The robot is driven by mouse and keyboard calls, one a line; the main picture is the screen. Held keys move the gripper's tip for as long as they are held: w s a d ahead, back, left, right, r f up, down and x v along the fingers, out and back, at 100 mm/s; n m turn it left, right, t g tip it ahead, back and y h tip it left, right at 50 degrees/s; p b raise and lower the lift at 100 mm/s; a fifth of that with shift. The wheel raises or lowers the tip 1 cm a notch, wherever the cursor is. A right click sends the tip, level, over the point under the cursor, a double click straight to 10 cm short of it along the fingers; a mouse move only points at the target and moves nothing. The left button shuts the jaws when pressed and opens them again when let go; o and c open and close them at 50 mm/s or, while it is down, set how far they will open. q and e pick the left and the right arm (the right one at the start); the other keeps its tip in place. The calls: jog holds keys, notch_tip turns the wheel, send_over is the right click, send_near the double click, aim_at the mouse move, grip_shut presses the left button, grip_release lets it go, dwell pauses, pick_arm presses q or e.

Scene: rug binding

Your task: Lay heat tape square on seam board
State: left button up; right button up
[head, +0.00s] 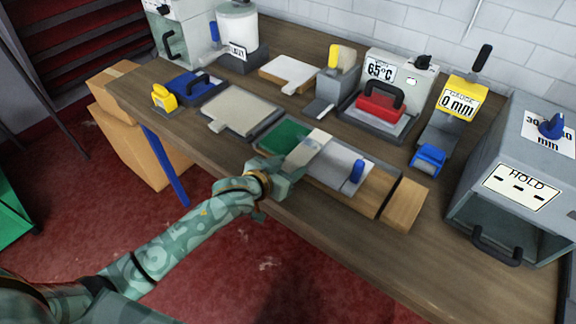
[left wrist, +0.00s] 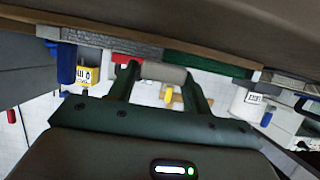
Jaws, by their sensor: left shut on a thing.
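The seam board (head: 345,185) lies along the front edge of the bench, with a green piece (head: 281,137) on its left and a light grey piece (head: 343,165) on its right. A beige strip, which looks like the heat tape (head: 308,148), lies across or just above the join between them. My left gripper (head: 285,168) is at the board's front edge, shut on the strip's near end. In the left wrist view the strip's end (left wrist: 163,72) sits between the two fingers. I cannot tell whether the strip touches the board. My right gripper is not in view.
A blue peg (head: 357,171) stands on the board's right part. A grey HOLD box (head: 520,150) stands at right, a beige pad (head: 238,110) at left. Bare bench lies at front right.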

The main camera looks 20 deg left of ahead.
pick_arm(q)
jog(key=shift+f, duration=0.55)
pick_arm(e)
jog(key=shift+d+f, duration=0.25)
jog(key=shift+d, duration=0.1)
pick_arm(q)
jog(key=o, duration=1)
jog(key=shift+o, duration=0.2)
jog(key=p+v, duration=0.4)
jog(key=v, duration=1.2)
jog(key=shift+s, duration=0.2)
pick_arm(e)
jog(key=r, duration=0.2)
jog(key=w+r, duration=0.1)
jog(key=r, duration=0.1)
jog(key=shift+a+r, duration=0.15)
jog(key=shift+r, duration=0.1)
